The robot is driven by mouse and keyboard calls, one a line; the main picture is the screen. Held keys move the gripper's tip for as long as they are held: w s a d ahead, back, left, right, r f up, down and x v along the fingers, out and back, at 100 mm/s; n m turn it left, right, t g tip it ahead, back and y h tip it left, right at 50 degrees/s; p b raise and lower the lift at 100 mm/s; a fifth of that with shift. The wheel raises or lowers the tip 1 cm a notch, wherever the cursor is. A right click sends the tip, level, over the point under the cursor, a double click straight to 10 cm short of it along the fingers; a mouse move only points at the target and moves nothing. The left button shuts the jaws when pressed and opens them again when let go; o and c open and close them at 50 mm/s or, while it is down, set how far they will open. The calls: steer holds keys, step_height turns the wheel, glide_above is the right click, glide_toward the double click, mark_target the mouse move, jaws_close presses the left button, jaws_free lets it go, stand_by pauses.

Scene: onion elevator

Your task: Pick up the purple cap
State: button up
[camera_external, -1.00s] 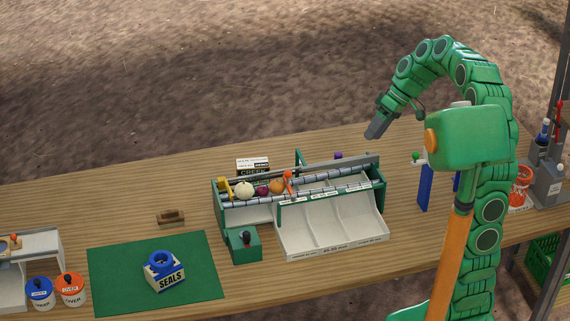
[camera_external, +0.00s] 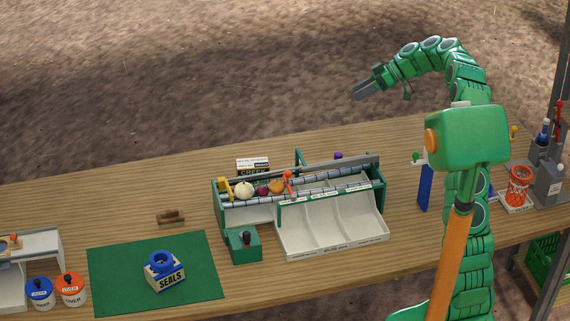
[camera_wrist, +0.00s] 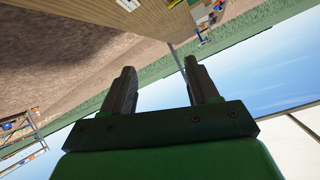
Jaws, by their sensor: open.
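A small purple thing (camera_external: 338,156), which looks like the purple cap, shows at the back right of the green and white sorting machine (camera_external: 300,205). Most of it is hidden behind the machine's grey rail. My gripper (camera_external: 361,91) is raised well above the table's back edge, up and to the right of the purple thing and apart from it. In the wrist view my gripper (camera_wrist: 160,82) is open, with nothing between its two fingers. The purple cap cannot be made out in the wrist view.
A green mat (camera_external: 110,275) with a SEALS box (camera_external: 165,275) lies left of the machine. Blue (camera_external: 40,292) and orange (camera_external: 71,289) lidded tubs stand at front left. A blue post (camera_external: 425,187) and an orange basket (camera_external: 519,186) stand to the right. The table's back strip is mostly clear.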

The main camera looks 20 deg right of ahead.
mark_target(340, 153)
steer(key=shift+w+d+f+n+t+y, duration=0.3)
steer(key=shift+w+d+f+n+t, duration=0.25)
steer(key=shift+w+d+f, duration=1.35)
steer(key=shift+w+d+f+n+t+y, duration=0.45)
steer(key=shift+w+d, duration=0.9)
steer(key=shift+w, duration=1.35)
step_height(340, 153, down, 25)
steer(key=shift+a+f, duration=0.1)
steer(key=shift+r+x, duration=0.15)
steer(key=shift+x, duration=1.8)
steer(key=shift+r+x, duration=0.2)
steer(key=shift+x, duration=1.75)
steer(key=shift+w, duration=0.15)
jaws_close()
steer(key=shift+r, duration=0.1)
